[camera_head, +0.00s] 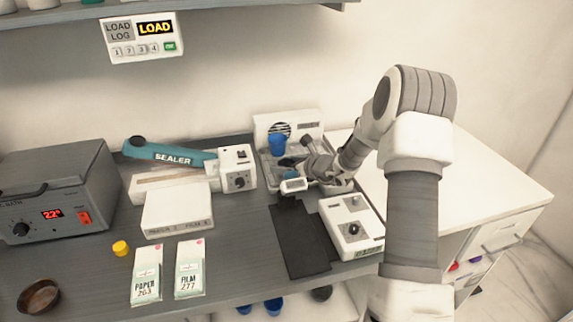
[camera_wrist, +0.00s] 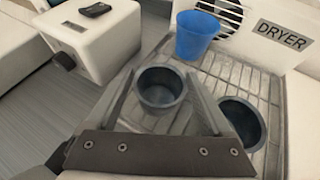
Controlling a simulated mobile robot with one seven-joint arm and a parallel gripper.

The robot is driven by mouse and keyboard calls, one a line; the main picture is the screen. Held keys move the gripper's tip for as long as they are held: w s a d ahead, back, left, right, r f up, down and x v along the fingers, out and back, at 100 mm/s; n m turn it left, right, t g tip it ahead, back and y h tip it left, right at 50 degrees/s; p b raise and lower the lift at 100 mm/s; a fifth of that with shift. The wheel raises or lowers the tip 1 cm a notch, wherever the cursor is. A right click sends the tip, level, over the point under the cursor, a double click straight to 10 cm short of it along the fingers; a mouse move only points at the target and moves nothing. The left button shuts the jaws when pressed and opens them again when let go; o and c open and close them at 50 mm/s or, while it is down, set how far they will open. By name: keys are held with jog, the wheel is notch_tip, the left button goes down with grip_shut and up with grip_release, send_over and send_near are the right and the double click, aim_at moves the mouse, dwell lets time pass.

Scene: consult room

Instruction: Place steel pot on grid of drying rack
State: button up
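A dark grey steel pot (camera_wrist: 160,100) stands upright between my fingers in the wrist view, near the left side of the drying rack's ribbed grid (camera_wrist: 262,84). A second dark pot (camera_wrist: 245,135) is on the grid at the right, partly behind my gripper's body. My gripper (camera_wrist: 160,76) has its fingers apart on either side of the first pot, with narrow gaps seeming to show. In the head view the drying rack (camera_head: 266,123) is at the back of the bench, and my arm and wrist hide much of its grid and the pots.
A blue cup (camera_wrist: 195,36) stands on the grid by the vent; it also shows in the head view (camera_head: 278,145). A white control box (camera_wrist: 92,40) is left of the rack. A dark mat (camera_head: 298,240) and a white device (camera_head: 350,228) lie in front.

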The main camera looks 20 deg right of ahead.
jog(key=shift+r, duration=0.15)
jog(key=shift+r+p, duration=0.2)
jog(key=shift+p, duration=0.2)
jog(key=v, duration=1.2)
